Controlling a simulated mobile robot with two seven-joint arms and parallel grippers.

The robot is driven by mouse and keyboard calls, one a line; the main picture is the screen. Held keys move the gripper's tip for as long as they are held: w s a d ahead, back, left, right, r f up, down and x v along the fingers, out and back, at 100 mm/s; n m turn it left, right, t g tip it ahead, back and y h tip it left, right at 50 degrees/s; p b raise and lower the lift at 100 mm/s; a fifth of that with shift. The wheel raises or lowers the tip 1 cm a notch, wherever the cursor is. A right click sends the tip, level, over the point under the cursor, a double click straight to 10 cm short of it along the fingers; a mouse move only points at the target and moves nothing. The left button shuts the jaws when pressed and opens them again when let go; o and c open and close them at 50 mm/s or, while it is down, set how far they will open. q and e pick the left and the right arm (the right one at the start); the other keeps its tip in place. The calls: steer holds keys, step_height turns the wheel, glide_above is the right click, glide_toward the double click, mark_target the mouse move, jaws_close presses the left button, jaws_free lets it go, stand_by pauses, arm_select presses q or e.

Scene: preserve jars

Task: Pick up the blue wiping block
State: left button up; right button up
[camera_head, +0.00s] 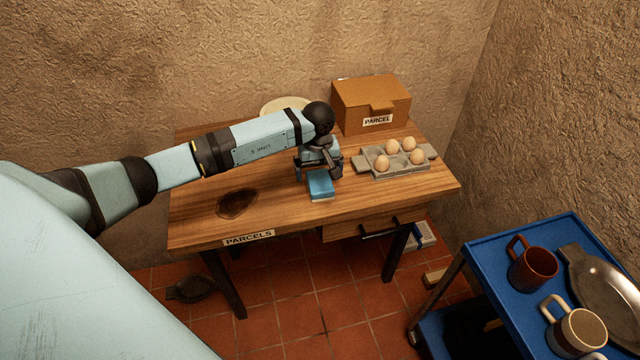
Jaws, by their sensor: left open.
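The blue wiping block (320,187) lies on the wooden table (270,219), near its front edge. My left arm reaches in from the left, and its gripper (319,173) points down over the block. The left gripper is open, with its fingers at or just above the block's back part. The gripper hides the far end of the block, and I cannot tell whether the fingers touch it. My right gripper is not in view.
A dark stain (237,204) marks the table left of the block. An egg tray (407,168) with several eggs stands to the right, and a parcel box (371,104) behind. A pale plate (286,105) is partly hidden by my arm. A blue cart (487,259) holds mugs at lower right.

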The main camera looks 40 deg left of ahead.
mark_target(320, 180)
arm_select(q)
steer(key=f, duration=0.4)
steer(key=shift+d+f, duration=0.15)
steer(key=shift+d, duration=0.05)
steer(key=c, duration=1)
step_height(320, 180, up, 20)
steer(key=shift+r+b, duration=0.1)
steer(key=shift+b, duration=0.35)
steer(key=shift+o, duration=0.4)
